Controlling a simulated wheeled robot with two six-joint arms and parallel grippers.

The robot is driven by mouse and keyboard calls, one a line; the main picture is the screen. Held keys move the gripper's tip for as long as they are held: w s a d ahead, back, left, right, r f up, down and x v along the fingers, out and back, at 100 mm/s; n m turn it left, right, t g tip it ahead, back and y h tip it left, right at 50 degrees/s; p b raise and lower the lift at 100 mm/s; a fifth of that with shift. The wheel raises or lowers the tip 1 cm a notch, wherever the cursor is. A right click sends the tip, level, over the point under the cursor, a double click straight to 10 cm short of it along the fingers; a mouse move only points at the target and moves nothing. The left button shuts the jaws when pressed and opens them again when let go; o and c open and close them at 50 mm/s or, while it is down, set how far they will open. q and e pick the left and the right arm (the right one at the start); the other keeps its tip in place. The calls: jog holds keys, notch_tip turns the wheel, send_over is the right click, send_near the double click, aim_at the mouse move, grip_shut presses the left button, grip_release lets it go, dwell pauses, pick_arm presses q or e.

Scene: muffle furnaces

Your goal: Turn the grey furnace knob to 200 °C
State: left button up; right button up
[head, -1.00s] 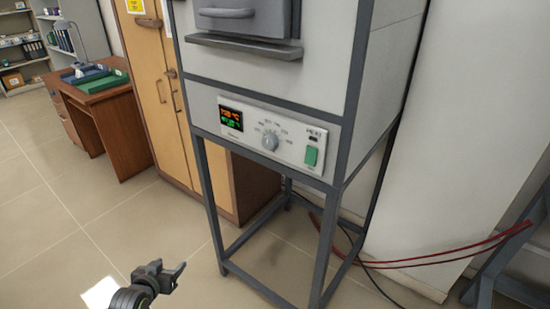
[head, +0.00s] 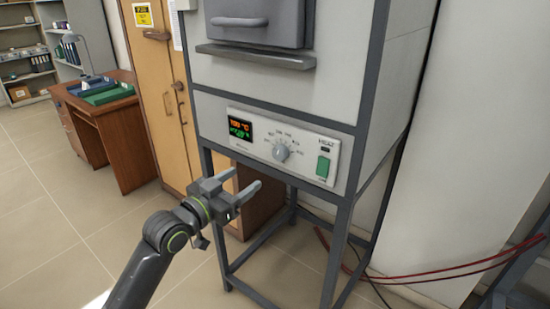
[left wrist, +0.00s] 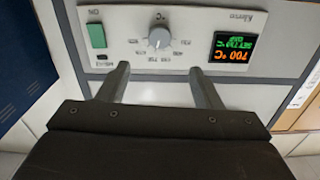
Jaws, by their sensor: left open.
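The grey furnace (head: 275,95) stands on a dark metal frame, with a control panel low on its front. The round grey knob (head: 281,152) sits mid-panel with a printed scale around it. Left of it is a display (head: 240,129) with orange and green digits; in the left wrist view the display (left wrist: 232,48) reads 700 °C in orange. My left gripper (head: 241,184) is open and empty, below and left of the knob. In the left wrist view the knob (left wrist: 159,38) appears upside down, beyond and between the open fingertips, untouched. My right gripper is not seen.
A green switch (head: 323,167) is right of the knob. A handled furnace door (head: 258,22) with a ledge (head: 255,56) is above. A wooden cabinet (head: 160,80) and desk (head: 115,130) stand left. Red hoses (head: 430,275) run at lower right. The floor in front is clear.

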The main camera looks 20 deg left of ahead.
aim_at(277, 156)
pick_arm(q)
jog(key=p+x, duration=0.1)
jog(key=x, duration=1.2)
jog(key=shift+f, duration=0.1)
jog(key=c, duration=1)
